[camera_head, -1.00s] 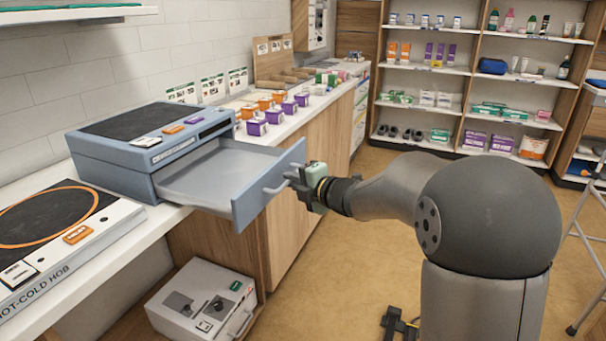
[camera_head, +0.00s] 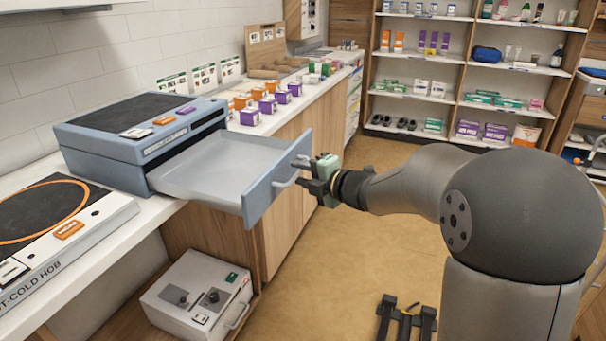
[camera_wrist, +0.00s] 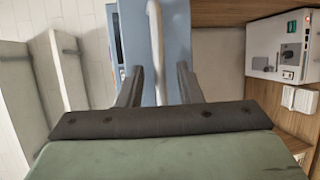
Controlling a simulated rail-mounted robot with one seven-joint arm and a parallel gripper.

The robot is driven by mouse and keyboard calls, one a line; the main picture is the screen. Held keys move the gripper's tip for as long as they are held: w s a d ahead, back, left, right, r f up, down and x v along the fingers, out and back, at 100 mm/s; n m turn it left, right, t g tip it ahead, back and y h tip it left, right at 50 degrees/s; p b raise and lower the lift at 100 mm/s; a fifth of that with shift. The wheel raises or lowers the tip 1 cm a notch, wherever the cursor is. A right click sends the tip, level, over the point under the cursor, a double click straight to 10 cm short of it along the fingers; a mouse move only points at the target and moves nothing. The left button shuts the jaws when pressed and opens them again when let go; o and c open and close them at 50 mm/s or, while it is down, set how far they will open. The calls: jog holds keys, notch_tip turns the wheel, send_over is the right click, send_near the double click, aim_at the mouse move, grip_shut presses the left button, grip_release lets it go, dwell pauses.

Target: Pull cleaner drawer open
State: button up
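The cleaner (camera_head: 185,141) is a blue-grey box with a dark top panel, on the white counter at left. Its drawer (camera_head: 262,187) sticks far out and looks empty inside. The drawer handle (camera_head: 287,182) is a pale bar on the blue front. My gripper (camera_head: 308,174) is at the handle's far end, in front of the drawer face. In the wrist view its fingers (camera_wrist: 159,72) lie on either side of the handle (camera_wrist: 156,40).
A hot-cold hob (camera_head: 105,211) stands at front left on the counter. Purple and orange boxes (camera_head: 267,105) line the counter behind the drawer. A grey-white appliance (camera_head: 197,295) sits low under the counter. Stocked shelves (camera_head: 465,70) stand at the back. The floor right of the drawer is open.

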jog(key=v, duration=1.7)
jog(key=shift+d+p, duration=0.2)
jog(key=shift+p, duration=0.25)
jog(key=shift+s, duration=0.1)
jog(key=s+d+r+m+h+p, duration=0.1)
jog(key=d+m+h+p, duration=0.3)
jog(key=m+h, duration=0.3)
jog(key=d+r+m+h+p, duration=0.1)
jog(key=d+m+h+p, duration=0.25)
jog(key=m, duration=0.55)
jog(key=s+a+f+m+g+p, duration=0.1)
jog(key=s+a+m+g+p, duration=0.1)
jog(key=s, duration=0.5)
jog(key=s+a+f+m+g+p, duration=0.1)
jog(key=s+a+m+g+p, duration=0.1)
jog(key=s+m+g, duration=0.3)
jog(key=s+a+f+m+g+p, duration=0.2)
jog(key=s+a+m+g, duration=0.1)
jog(key=s, duration=0.8)
jog(key=shift+m+g, duration=0.6)
